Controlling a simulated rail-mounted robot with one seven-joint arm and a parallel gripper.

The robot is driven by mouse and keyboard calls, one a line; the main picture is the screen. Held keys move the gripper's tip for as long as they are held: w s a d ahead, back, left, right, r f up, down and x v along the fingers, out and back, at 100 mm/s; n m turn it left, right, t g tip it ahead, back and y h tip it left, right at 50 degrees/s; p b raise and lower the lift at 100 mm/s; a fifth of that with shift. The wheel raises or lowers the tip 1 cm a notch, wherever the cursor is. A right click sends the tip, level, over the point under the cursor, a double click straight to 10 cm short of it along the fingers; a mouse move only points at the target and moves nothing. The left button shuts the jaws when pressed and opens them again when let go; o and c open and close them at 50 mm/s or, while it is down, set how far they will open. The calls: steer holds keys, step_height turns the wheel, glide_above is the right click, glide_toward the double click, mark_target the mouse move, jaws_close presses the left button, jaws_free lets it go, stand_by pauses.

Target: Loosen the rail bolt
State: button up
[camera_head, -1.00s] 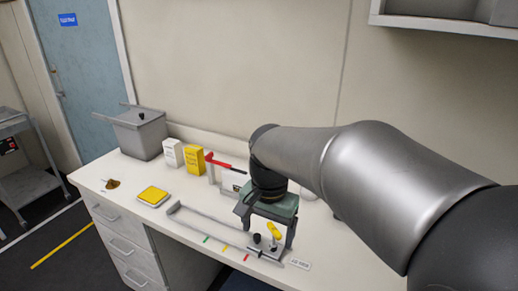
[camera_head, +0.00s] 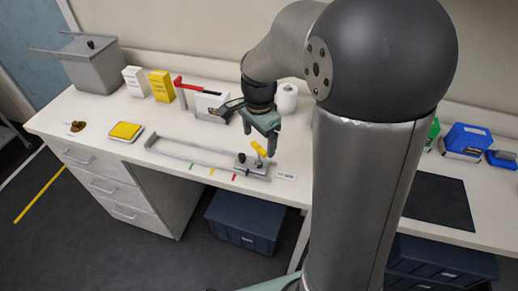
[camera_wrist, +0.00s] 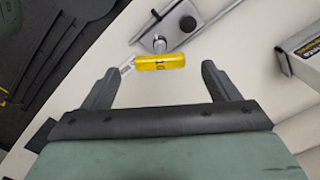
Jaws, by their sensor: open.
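A yellow handle (camera_head: 258,149) sits on the bolt of a grey clamp block (camera_head: 252,165) at the right end of a metal rail (camera_head: 195,155) on the bench. In the wrist view the handle (camera_wrist: 160,62), marked with dark characters, appears between my fingertips, with the round metal bolt (camera_wrist: 160,43) just beyond it. A black knob (camera_wrist: 188,24) is on the block beside it. My gripper (camera_head: 250,127) is open and empty, just above and behind the handle; it also shows in the wrist view (camera_wrist: 160,75). No contact with the handle is visible.
A label (camera_head: 286,176) lies right of the block. Behind the rail stand a red-handled tool (camera_head: 187,84), a white box (camera_head: 210,103) and a white roll (camera_head: 287,98). A yellow pad (camera_head: 125,131) lies left. Colored marks line the rail's front.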

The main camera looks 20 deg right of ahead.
mark_target(259, 148)
steer(key=shift+f, duration=2.95)
steer(key=c, duration=1.1)
steer(key=shift+s+f, duration=0.15)
steer(key=shift+f, duration=0.2)
steer(key=n, duration=0.3)
steer(key=shift+s+f+b, duration=0.1)
steer(key=shift+f+b, duration=0.05)
steer(key=shift+b, duration=0.25)
steer(key=shift+n, duration=1)
